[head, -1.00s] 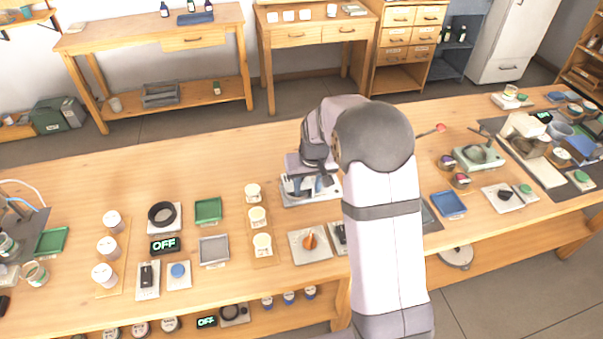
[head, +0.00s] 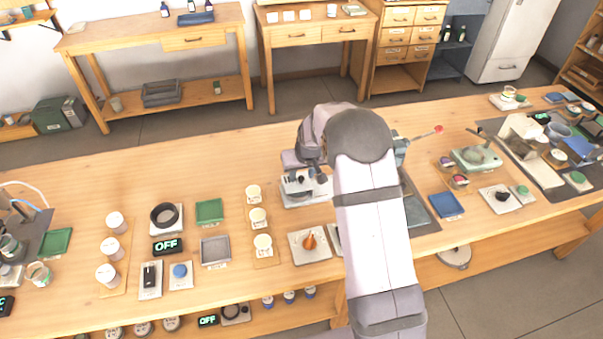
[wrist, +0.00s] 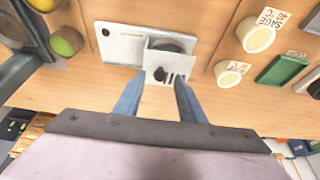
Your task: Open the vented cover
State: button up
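The vented cover (wrist: 178,64) is a small pale grey panel with dark slots and a black knob (wrist: 160,74), on a white base plate (wrist: 119,46) in the wrist view. A dark round part (wrist: 172,46) shows at its far edge; I cannot tell how far the cover is raised. My gripper (wrist: 159,80) has two blue fingers spread apart, one on each side of the knob's near side. Nothing is seen gripped, and contact is unclear. In the head view the base plate (head: 296,199) lies beside my arm, with the fingers not clearly visible.
Cream labelled jars (head: 258,218) and a green tray (head: 209,211) stand left of the plate. An orange knob on a plate (head: 309,241) is in front. A blue tray (head: 446,205) lies right of my arm. Bare tabletop (head: 200,165) is free behind.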

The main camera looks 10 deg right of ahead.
jog(key=shift+x, duration=0.85)
jog(key=shift+c, duration=0.2)
grip_shut()
jog(key=d+b, duration=0.2)
jog(key=d, duration=0.6)
jog(key=shift+d+f, duration=0.15)
jog(key=shift+d, duration=0.2)
jog(key=shift+d+b, duration=0.3)
jog(key=shift+d, duration=0.15)
jog(key=shift+o, duration=0.2)
grip_release()
jog(key=b+v, duration=0.2)
jog(key=v, duration=0.5)
jog(key=shift+r, duration=0.3)
